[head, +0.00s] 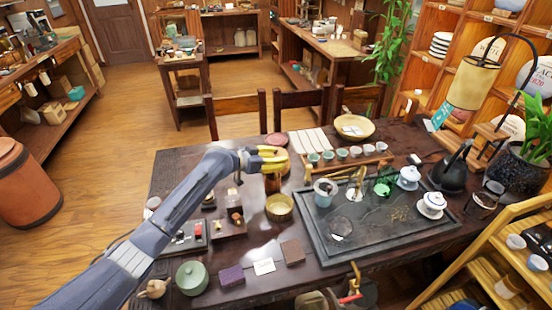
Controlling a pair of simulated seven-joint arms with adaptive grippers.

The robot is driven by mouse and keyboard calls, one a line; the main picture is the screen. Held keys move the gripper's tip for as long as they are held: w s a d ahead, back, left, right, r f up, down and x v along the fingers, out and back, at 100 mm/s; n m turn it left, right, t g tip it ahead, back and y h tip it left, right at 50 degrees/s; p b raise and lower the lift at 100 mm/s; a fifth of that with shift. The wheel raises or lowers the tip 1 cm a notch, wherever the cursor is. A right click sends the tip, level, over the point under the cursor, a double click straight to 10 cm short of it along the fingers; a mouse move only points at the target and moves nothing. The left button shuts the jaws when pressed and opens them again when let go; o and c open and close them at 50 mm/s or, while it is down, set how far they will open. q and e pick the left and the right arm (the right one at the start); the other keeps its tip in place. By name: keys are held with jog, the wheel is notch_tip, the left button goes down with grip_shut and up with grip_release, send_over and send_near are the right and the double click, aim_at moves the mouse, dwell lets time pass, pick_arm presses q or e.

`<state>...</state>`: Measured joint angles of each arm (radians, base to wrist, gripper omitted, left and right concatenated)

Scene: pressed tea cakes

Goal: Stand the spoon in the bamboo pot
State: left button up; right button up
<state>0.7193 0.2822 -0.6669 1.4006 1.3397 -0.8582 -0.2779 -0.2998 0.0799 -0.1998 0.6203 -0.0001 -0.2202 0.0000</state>
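My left gripper (273,159), with yellow fingers, is over the far left part of the dark tea table. Its fingers point right, and I cannot tell whether they are apart or closed on something. A brown upright pot (272,184), which may be the bamboo pot, shows just below the fingers; they partly hide its top. I cannot make out the spoon with certainty. A yellowish round pot (279,208) stands nearer the front, apart from the gripper.
A dark tea tray (325,254) with cups and lidded bowls fills the table's right half. A row of small cups (343,153) stands behind it. A green lidded jar (192,277) and tea cakes (292,251) lie along the front. A black kettle (452,174) is at right.

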pick_arm(q)
jog(key=v, duration=1.2)
jog(key=shift+f, duration=0.1)
dwell(0.7)
